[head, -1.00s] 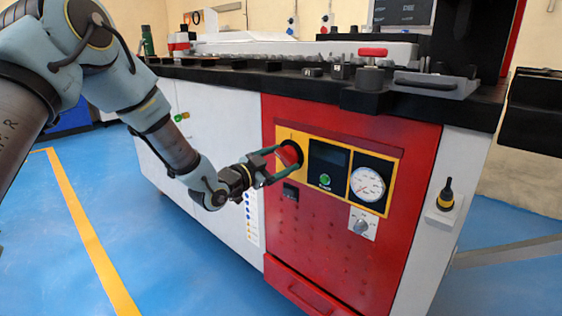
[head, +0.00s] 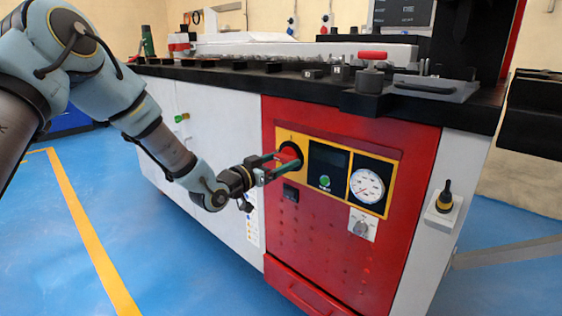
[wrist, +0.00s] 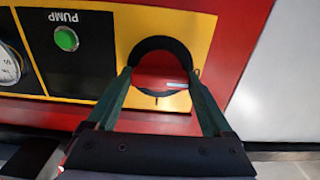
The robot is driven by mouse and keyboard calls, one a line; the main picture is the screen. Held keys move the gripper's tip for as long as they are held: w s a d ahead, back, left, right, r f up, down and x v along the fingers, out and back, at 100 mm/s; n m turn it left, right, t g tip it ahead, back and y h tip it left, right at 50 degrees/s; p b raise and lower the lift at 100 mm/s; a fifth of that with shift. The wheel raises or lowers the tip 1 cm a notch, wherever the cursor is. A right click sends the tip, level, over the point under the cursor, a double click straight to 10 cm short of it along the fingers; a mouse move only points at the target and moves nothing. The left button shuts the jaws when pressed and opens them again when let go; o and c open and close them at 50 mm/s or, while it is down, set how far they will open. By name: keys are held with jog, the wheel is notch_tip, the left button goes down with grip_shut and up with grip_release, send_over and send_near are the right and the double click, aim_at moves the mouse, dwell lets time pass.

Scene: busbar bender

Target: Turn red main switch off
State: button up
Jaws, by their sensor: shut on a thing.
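The red main switch (head: 289,154) is a round red knob in a black ring on the yellow panel of the machine's red front. It also shows in the wrist view (wrist: 158,72), between the fingers. My gripper (head: 285,163) is at the knob, its two green fingers on opposite sides of it. In the wrist view my gripper (wrist: 158,82) is shut on the knob. A small white mark shows on the knob's right side there. The fingers hide part of the knob in the head view.
Right of the switch are a green pump button (head: 325,181), a round gauge (head: 367,186) and a small grey knob (head: 361,227). A black worktop (head: 330,93) overhangs the panel above. Blue floor (head: 190,265) lies open in front.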

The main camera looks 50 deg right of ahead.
jog(key=shift+f, duration=0.15)
jog(key=o, duration=1.1)
jog(key=shift+o, duration=0.2)
jog(key=a, duration=1.1)
jog(key=shift+w, duration=0.35)
